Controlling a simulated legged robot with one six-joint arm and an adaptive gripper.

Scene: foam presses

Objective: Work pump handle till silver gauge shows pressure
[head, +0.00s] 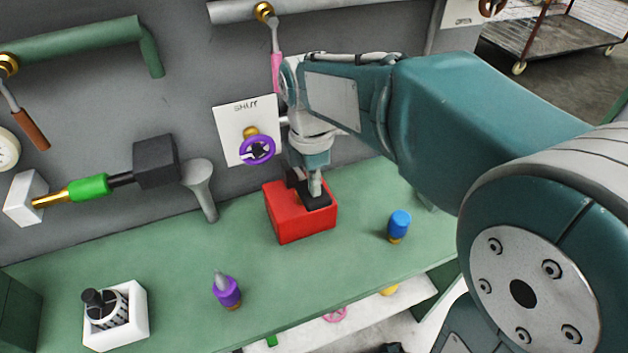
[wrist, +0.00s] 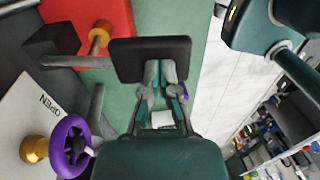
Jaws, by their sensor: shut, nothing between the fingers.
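A red box (head: 302,215) stands on the green bench, and it also shows in the wrist view (wrist: 105,12). A grey rod (wrist: 75,62) reaches from beside a dark block (wrist: 52,38) toward my gripper; it may be the pump handle. My gripper (head: 316,188) points down over the red box's top. In the wrist view my gripper (wrist: 150,62) is shut and empty, its dark tip hiding the rod's near end. I cannot tell whether they touch. A pale round gauge (head: 6,150) is cut off at the left edge; its reading cannot be made out.
A purple valve wheel (head: 257,149) sits on a wall plate left of my gripper. A blue knob (head: 399,223), a purple knob (head: 227,291) and a white box (head: 133,325) are on the bench.

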